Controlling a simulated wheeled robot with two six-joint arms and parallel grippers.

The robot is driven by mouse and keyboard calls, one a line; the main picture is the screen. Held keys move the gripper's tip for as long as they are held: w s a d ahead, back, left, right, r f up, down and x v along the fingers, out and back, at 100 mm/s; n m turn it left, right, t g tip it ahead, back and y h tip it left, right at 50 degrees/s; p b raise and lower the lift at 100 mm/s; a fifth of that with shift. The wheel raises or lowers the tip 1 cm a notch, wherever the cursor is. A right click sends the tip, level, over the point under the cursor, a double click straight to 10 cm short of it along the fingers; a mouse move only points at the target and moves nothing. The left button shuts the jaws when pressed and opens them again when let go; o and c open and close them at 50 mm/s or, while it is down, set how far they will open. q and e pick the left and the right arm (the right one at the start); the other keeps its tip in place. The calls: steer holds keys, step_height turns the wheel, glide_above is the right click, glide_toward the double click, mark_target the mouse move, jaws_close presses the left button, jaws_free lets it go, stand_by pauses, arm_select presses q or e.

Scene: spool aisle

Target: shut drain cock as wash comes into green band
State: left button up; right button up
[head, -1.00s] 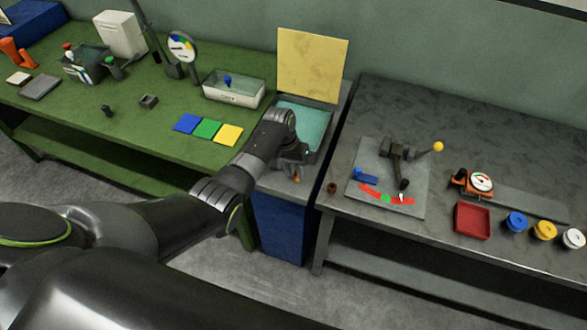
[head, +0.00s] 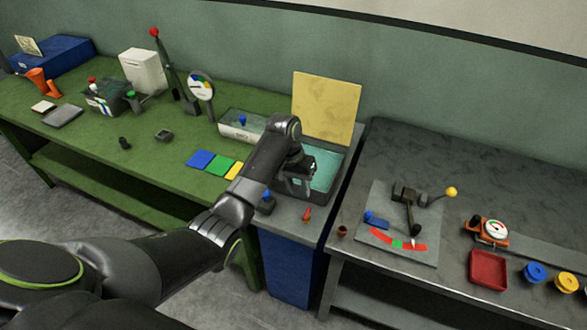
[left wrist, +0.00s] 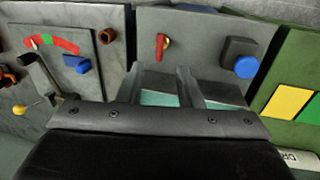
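A small red-orange handle (head: 307,214), which looks like the drain cock, stands on the grey ledge in front of a basin of teal liquid (head: 323,178). The handle also shows in the left wrist view (left wrist: 162,45), past the fingertips. My left gripper (head: 298,184) is above the basin's near edge, apart from the handle. Its fingers (left wrist: 174,82) are spread, with only teal liquid between them. My right gripper is out of view.
A blue-topped knob (head: 266,198) stands beside the handle. A grey plate with a red-green arc and lever (head: 376,220) lies on the right bench, near a red tray (head: 488,270). Coloured cards (head: 200,159) lie on the green bench (head: 90,155). A yellow panel (head: 326,105) stands behind the basin.

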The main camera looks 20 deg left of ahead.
arm_select(q)
step_height(320, 180, up, 7)
steer(key=a, duration=0.1)
steer(key=shift+a, duration=0.2)
stand_by(0.4)
